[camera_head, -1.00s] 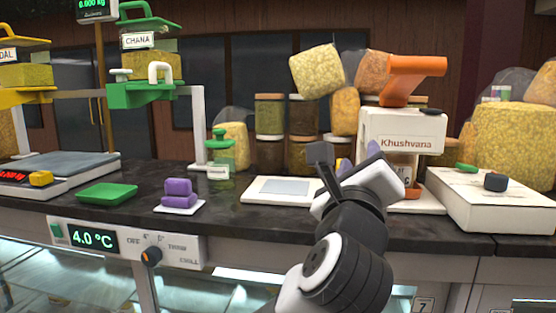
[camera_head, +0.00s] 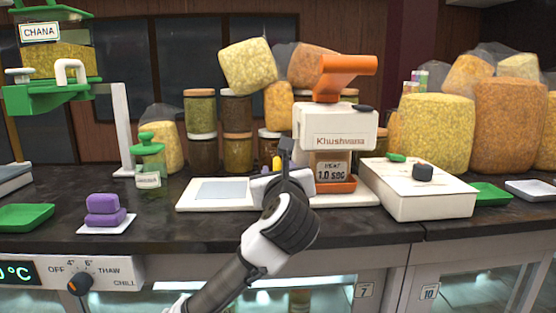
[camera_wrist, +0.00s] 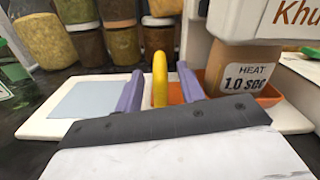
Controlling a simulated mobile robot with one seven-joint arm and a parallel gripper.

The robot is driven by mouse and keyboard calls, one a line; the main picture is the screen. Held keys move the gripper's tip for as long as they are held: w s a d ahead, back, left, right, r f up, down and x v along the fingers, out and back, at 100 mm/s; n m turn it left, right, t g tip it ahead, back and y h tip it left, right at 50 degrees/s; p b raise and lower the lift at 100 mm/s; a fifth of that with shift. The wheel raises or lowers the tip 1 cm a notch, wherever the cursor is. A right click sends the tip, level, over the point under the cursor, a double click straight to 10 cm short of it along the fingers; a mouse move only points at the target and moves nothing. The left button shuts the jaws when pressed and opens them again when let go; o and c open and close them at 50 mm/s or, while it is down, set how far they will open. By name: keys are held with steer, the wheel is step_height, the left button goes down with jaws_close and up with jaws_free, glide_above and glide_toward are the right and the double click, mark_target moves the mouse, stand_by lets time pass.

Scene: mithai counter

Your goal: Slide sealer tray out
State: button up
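The sealer is a white machine (camera_head: 335,128) marked "Khushvana" with an orange top lever (camera_head: 345,75). In the head view my wrist hides most of the fingers.
A white board with a grey pad (camera_head: 222,190) lies left of the sealer. A white box with a black knob (camera_head: 423,172) stands close on its right. Jars (camera_head: 200,115) and bagged snacks line the back.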

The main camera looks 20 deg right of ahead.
steer(key=shift+x, duration=1.4)
steer(key=shift+c, duration=0.5)
jaws_close()
